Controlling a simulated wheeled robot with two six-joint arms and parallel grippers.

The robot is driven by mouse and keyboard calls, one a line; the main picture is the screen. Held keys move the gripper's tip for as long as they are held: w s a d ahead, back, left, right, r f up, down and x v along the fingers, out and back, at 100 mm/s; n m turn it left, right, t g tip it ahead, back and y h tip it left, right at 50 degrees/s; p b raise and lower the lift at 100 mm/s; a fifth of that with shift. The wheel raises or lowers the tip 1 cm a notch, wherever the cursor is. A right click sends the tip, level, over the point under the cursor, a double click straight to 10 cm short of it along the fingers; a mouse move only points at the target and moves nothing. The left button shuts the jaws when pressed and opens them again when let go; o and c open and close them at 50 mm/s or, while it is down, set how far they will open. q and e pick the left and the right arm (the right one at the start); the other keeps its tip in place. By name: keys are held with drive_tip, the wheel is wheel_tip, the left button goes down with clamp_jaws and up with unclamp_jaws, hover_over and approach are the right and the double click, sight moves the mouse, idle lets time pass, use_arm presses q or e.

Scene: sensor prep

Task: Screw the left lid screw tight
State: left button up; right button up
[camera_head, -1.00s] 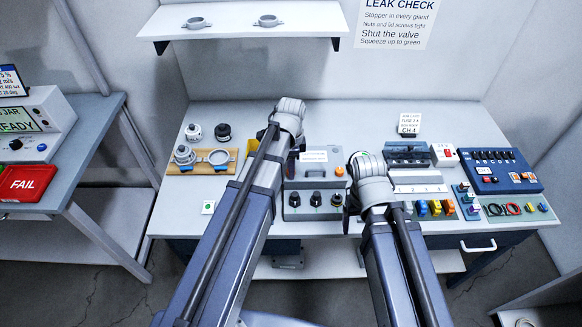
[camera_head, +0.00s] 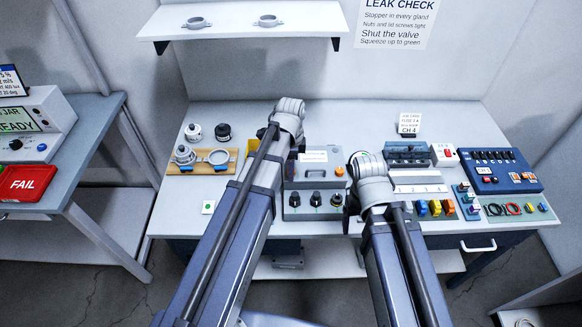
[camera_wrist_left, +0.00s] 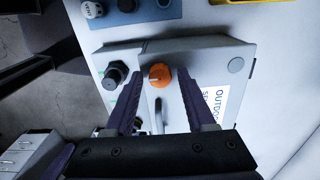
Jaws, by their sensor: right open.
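The left lid screw (camera_wrist_left: 159,75) is an orange knob on the grey box's lid (camera_wrist_left: 207,60). In the left wrist view it sits between the fingertips of my left gripper (camera_wrist_left: 161,72), which is open with a gap on each side of the knob. In the head view my left arm hides this screw. The other orange lid screw (camera_head: 339,171) shows at the right of the box (camera_head: 325,184), past a white label (camera_head: 313,157). My right gripper (camera_head: 351,207) is mostly hidden by its wrist, at the box's right front, and holds nothing visible.
Black knobs (camera_head: 315,200) line the box's front. A wooden holder (camera_head: 202,161) with round fittings stands to the left. A blue panel (camera_head: 500,172) and coloured parts (camera_head: 435,208) lie to the right. The bench (camera_head: 255,118) is clear behind the box.

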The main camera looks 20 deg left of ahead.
use_arm(q)
drive_tip(key=shift+o, duration=0.4)
drive_tip(key=shift+r, duration=0.1)
wheel_tip(320, 180, up, 8)
drive_tip(key=p, duration=0.8)
drive_tip(key=shift+f, duration=0.2)
